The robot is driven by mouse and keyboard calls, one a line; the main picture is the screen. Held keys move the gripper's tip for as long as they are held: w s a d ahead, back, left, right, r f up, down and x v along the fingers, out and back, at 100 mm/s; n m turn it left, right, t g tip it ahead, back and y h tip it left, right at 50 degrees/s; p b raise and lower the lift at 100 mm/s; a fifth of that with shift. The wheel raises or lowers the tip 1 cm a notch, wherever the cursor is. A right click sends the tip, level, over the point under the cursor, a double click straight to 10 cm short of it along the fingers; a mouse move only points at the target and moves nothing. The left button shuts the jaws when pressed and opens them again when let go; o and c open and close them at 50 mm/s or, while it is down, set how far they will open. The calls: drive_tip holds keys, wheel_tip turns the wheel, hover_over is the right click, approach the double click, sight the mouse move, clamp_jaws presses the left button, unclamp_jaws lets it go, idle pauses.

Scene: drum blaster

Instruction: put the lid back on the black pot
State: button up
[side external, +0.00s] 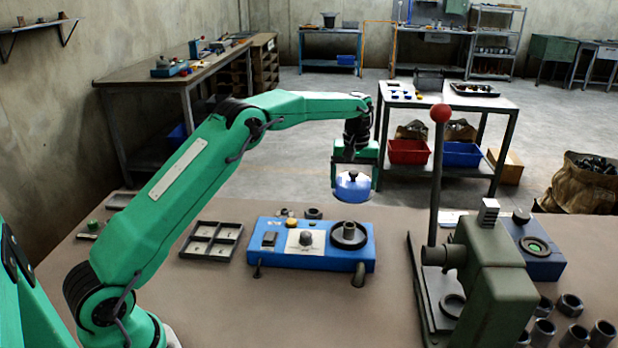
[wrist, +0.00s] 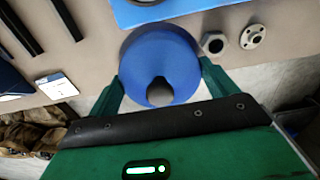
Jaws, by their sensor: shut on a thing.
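My gripper (side external: 354,179) is shut on a blue domed lid (side external: 350,191) with a black knob on top. The lid hangs in the air above and behind the right end of the blue machine. In the wrist view, the lid (wrist: 185,72) sits between the two green fingers of my gripper (wrist: 161,78), knob towards the camera. A dark round pot-like fitting (side external: 349,239) with a grey centre stands on the right end of the blue machine (side external: 278,259). I cannot tell for sure that it is the black pot. The lid is apart from it.
A green press (side external: 487,280) with a tall red-knobbed lever (side external: 438,150) stands to the right. A divided tray (side external: 211,242) lies to the left of the machine. Several metal cylinders (side external: 574,338) stand at the front right.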

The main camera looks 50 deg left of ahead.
wheel_tip(320, 180, up, 3)
hover_over(350, 225)
drive_tip(key=w, duration=0.1)
drive_tip(key=shift+a+f, duration=0.15)
drive_tip(key=shift+a, duration=0.25)
drive_tip(key=shift+s+d, duration=0.3)
drive_tip(key=shift+s, duration=0.2)
drive_tip(key=shift+f, duration=0.15)
drive_tip(key=shift+f, duration=3)
drive_tip(key=shift+f, duration=0.2)
drive_tip(key=o, duration=0.9)
